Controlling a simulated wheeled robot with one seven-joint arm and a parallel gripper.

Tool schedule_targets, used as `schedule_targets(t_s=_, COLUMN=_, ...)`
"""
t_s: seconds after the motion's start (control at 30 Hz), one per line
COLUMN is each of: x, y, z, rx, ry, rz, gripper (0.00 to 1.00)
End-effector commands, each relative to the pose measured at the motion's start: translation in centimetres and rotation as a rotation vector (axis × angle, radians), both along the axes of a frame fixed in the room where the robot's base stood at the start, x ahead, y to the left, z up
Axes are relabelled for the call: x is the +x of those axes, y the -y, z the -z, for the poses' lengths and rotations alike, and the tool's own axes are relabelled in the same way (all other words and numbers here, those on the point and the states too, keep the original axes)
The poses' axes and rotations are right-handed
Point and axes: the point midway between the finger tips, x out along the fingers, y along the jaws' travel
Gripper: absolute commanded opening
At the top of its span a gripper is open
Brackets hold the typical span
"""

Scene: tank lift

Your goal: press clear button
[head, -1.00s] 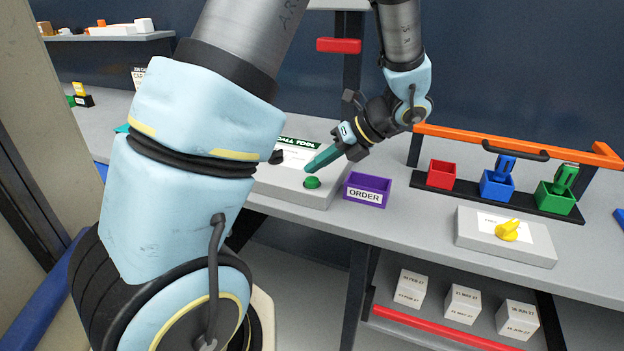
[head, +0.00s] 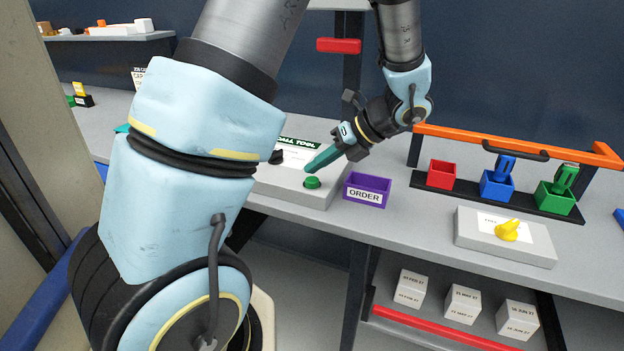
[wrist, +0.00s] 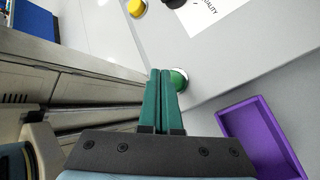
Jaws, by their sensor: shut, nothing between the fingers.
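A grey panel box (head: 315,198) with a "TOOL" heading stands on the bench in the head view. It bears a green button (head: 312,182) near its front right and a black knob (head: 277,157). No readable label marks a clear button. My gripper (head: 309,170) has shut teal fingers, slanting down with their tips just above or behind the green button. In the wrist view the shut fingertips (wrist: 160,73) are just left of the green button (wrist: 180,79) and partly cover it. A yellow button (wrist: 136,8) shows at the top. I cannot tell whether the tips touch anything.
A purple ORDER bin (head: 367,188) stands close to the right of the panel. Further right are red (head: 441,174), blue (head: 497,186) and green (head: 555,198) holders under an orange rail (head: 520,145), and a box with a yellow knob (head: 508,230). White boxes sit on the shelf below.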

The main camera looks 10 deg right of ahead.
Motion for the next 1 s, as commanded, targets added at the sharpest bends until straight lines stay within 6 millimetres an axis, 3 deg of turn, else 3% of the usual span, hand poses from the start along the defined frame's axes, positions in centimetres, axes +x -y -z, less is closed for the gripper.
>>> schedule_targets(t_s=1.0, x=0.0, y=0.0, z=1.2, rx=0.0, ry=-0.001, rz=0.001, gripper=0.0)
